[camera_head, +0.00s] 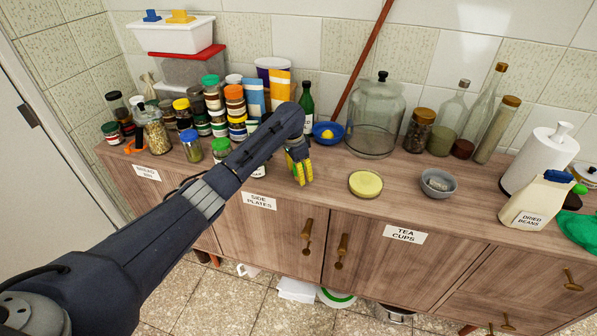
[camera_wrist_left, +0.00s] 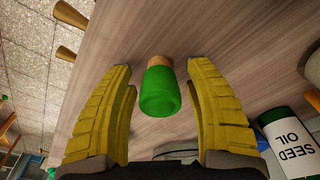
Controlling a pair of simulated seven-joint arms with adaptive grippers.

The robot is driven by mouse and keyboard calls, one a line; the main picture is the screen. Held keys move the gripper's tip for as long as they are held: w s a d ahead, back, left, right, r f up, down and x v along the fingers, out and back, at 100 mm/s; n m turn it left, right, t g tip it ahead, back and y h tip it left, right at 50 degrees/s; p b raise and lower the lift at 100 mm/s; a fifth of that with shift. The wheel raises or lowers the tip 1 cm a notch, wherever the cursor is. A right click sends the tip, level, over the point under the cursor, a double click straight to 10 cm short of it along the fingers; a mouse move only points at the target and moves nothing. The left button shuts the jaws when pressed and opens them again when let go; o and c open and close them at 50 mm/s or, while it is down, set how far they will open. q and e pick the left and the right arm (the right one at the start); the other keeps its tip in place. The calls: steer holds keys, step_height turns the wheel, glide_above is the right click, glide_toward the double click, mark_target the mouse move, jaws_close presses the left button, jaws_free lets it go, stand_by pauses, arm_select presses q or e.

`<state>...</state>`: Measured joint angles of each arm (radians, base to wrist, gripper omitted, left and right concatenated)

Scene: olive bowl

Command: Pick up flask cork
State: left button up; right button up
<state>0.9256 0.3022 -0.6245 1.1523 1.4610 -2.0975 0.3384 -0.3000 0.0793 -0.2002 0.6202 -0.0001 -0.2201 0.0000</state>
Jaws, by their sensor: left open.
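A small green piece with a tan cork-like end, which I take to be the flask cork (camera_wrist_left: 160,92), shows in the left wrist view over the wooden counter. Its green end is nearer the camera and its tan end farther off. My left gripper (camera_head: 301,170) has yellow ribbed fingers and points down at the counter. It also shows in the left wrist view (camera_wrist_left: 164,72), open, one finger on each side of the cork, with gaps on both sides. In the head view I cannot make out the cork near the fingers. My right gripper is not in view.
A bottle labelled seed oil (camera_wrist_left: 291,139) lies right of the fingers in the wrist view. A blue bowl (camera_head: 318,137), glass jar (camera_head: 373,125), yellow round dish (camera_head: 366,184) and grey bowl (camera_head: 437,185) stand rightward. Several spice jars crowd the left. The counter's front strip is clear.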

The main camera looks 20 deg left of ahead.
arm_select(q)
steer(key=shift+f, duration=0.1)
steer(key=shift+c, duration=0.4)
steer(key=c, duration=0.9)
steer(key=shift+r, duration=0.2)
